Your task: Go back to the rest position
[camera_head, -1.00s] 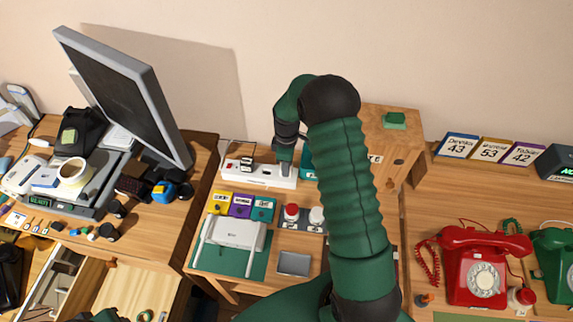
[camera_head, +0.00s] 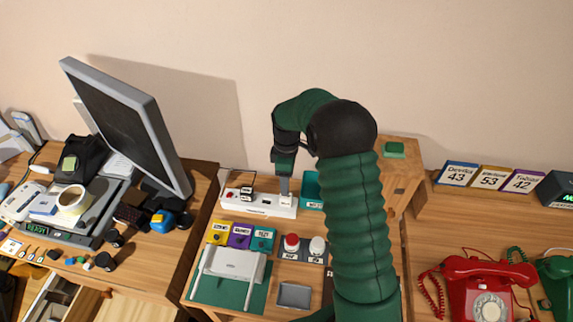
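One green and black arm of mine comes in from the bottom and bends over to the left at its wrist. I take it as my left arm. Its gripper (camera_head: 284,187) points down at the right end of a white power strip (camera_head: 258,203). The narrow grey fingertip is over the strip's right end, and I cannot tell whether it touches. The finger gap is not visible and nothing shows held. My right gripper is out of view.
A teal box (camera_head: 312,190) and a wooden box (camera_head: 400,180) stand by the arm. A monitor (camera_head: 125,120) stands left, a red phone (camera_head: 485,285) right.

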